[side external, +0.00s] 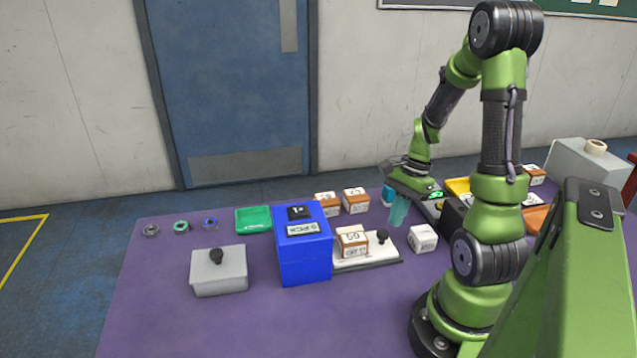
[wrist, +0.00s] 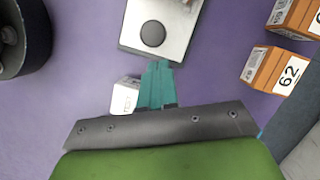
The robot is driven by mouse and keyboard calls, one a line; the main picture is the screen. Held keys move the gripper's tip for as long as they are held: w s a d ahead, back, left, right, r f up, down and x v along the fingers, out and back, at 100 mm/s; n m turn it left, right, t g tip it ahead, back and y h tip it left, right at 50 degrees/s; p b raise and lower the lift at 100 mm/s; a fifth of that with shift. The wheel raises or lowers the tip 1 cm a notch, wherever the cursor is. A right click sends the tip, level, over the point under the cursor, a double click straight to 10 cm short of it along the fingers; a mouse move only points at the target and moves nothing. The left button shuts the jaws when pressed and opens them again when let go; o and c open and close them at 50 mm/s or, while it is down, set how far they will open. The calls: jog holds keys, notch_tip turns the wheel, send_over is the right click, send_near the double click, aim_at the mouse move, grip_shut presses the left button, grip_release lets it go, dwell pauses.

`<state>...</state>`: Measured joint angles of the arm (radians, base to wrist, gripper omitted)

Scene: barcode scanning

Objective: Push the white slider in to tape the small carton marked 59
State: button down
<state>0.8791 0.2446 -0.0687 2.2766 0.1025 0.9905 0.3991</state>
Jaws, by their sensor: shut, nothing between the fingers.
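The white slider (side external: 388,250) is a flat plate with a black knob (side external: 382,236), lying to the right of the blue taping box (side external: 305,258). The small carton marked 59 (side external: 352,241) is brown and white and stands at the slider's left end, close to the box's right side. My gripper (side external: 398,212) has teal fingers, shut and empty, above the table behind and to the right of the knob. In the wrist view the slider (wrist: 183,22) and its knob (wrist: 153,34) are just ahead of the fingertips (wrist: 158,68).
A white cube (side external: 423,238) stands right of the slider, beside my fingers in the wrist view (wrist: 125,97). Two cartons (side external: 327,204) (side external: 356,201) stand behind the slider. A grey box (side external: 219,271), green tray (side external: 253,219) and tape rolls (side external: 181,227) are at left. The purple front is clear.

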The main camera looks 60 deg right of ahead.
aim_at(347, 231)
jog(key=shift+w+a, duration=0.15)
jog(key=shift+a, duration=0.45)
jog(key=w+a, duration=0.7)
jog(key=shift+w+a+f, duration=0.1)
jog(key=shift+w+a, duration=0.25)
